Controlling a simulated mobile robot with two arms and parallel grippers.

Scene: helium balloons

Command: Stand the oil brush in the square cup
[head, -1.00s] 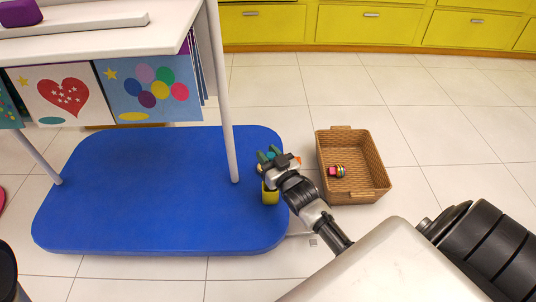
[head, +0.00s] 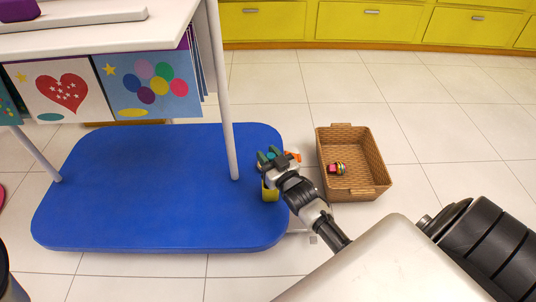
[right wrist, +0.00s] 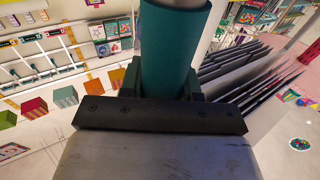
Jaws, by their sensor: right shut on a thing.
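My right gripper (head: 268,157) is over the right edge of the blue platform. It is shut on a teal cylinder, which I take to be the oil brush's handle (right wrist: 175,50) and which fills the middle of the right wrist view. The rest of the brush is hard to make out in the head view. A yellow cup (head: 270,193), which looks like the square cup, shows just below the gripper at the platform's edge. The gripper and wrist hide its top, so I cannot tell whether the brush is inside it. My left gripper is not in view.
The blue platform (head: 150,190) is mostly bare, with a grey table leg (head: 229,120) close to the gripper's left. A brown basket (head: 373,180) with a small colourful toy (head: 338,168) stands on the floor to the right. A small orange thing (head: 293,155) shows beside the gripper.

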